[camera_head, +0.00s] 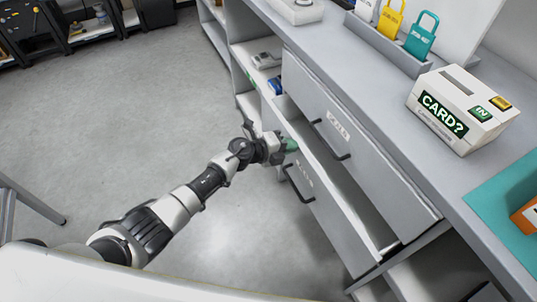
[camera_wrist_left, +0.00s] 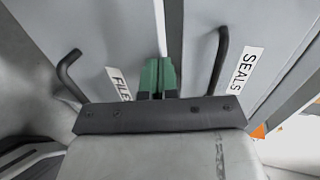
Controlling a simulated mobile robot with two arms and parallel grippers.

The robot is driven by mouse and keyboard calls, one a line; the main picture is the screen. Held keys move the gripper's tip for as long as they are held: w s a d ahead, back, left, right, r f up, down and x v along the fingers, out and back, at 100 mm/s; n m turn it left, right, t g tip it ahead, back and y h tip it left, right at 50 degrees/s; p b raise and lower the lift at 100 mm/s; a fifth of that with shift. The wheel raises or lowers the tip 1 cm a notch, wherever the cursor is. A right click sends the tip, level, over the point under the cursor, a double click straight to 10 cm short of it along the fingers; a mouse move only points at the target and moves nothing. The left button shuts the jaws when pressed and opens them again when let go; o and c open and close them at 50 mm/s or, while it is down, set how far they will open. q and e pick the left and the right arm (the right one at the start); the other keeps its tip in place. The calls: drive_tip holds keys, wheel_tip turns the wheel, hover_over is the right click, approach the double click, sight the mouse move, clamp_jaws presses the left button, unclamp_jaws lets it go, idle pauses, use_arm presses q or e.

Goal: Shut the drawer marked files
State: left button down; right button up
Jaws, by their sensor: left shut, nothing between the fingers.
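The drawer marked files (camera_head: 340,222) is the lower one under the counter. It stands pulled out, with its inside showing as a strip behind its front. In the left wrist view its front (camera_wrist_left: 95,35) carries the FILES label and a dark bar handle on the left. My left gripper (camera_head: 291,145) is shut and empty, with green fingertips at the far upper part of the files drawer front. In the left wrist view the fingertips (camera_wrist_left: 157,78) lie between the FILES and SEALS labels; I cannot tell whether they touch the drawer. My right gripper is not in view.
The drawer marked seals (camera_wrist_left: 245,65) is just above and looks closed; its handle (camera_head: 328,140) sticks out. The counter (camera_head: 385,80) holds a white card box (camera_head: 462,108), padlock-shaped tags (camera_head: 421,36) and a teal mat (camera_head: 500,195). Floor (camera_head: 120,130) at the left is clear.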

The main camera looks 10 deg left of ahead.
sight(300, 143)
use_arm(q)
drive_tip(key=x, duration=0.3)
drive_tip(key=shift+r, duration=0.3)
drive_tip(key=shift+w+d+r+b, duration=0.1)
drive_tip(key=shift+w+d+b, duration=0.25)
drive_tip(key=shift+d, duration=0.15)
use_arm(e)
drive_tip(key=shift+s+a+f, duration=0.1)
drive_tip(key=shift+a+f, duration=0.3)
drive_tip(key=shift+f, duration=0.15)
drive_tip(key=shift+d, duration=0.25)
use_arm(q)
drive_tip(key=shift+a, duration=0.1)
